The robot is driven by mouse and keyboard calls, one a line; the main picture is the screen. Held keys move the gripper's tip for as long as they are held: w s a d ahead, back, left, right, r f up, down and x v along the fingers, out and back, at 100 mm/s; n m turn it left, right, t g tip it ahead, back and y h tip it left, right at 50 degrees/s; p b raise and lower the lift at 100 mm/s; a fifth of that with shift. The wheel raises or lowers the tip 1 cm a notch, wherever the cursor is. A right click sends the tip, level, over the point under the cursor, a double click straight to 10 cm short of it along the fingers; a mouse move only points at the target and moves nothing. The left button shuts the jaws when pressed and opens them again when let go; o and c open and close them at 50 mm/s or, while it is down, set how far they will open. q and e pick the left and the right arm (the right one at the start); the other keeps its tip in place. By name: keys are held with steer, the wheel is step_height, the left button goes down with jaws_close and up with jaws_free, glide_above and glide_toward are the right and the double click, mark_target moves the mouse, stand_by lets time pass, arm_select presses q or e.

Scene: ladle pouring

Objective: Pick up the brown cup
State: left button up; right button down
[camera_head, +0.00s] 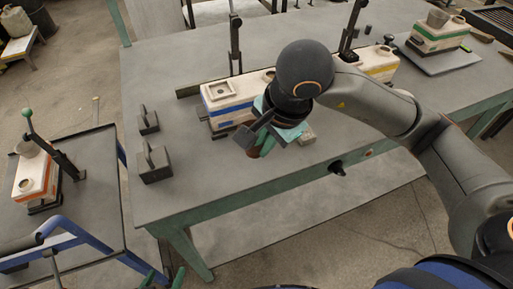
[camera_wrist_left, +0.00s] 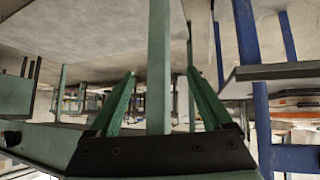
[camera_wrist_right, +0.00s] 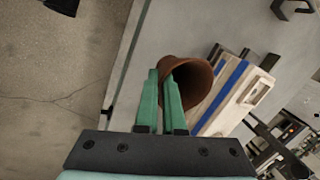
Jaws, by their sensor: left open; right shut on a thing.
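The brown cup (camera_wrist_right: 188,72) shows in the right wrist view with its open mouth turned toward the lower right of the picture. My right gripper (camera_wrist_right: 162,78) is shut on the cup's wall, with its green fingers at the rim. In the head view my right gripper (camera_head: 266,146) is over the front part of the table, and it hides most of the cup. I cannot tell whether the cup touches the table. My left gripper (camera_head: 164,278) is low at the bottom edge of the head view, in front of the table. It is open and empty in the left wrist view (camera_wrist_left: 160,95).
A white block mould with a blue stripe (camera_head: 224,106) stands beside my right gripper on the grey table (camera_head: 185,195). Two dark weights (camera_head: 153,163) (camera_head: 148,121) stand to the left. A side table holds an orange-striped mould (camera_head: 35,178). The table's front left is clear.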

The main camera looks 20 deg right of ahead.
arm_select(q)
steer(key=f+b, duration=0.1)
steer(key=b, duration=0.1)
steer(key=f+b, duration=0.1)
steer(key=d+f+b, duration=0.1)
steer(key=b, duration=0.1)
steer(key=shift+w+f+b, duration=0.2)
steer(key=shift+w+b, duration=0.1)
steer(key=shift+b, duration=0.05)
arm_select(e)
steer(key=s+d+r, duration=0.1)
steer(key=s+r, duration=0.5)
steer(key=s, duration=0.5)
steer(key=shift+d+r, duration=0.25)
steer(key=shift+d, duration=0.15)
arm_select(q)
steer(key=shift+s, duration=0.1)
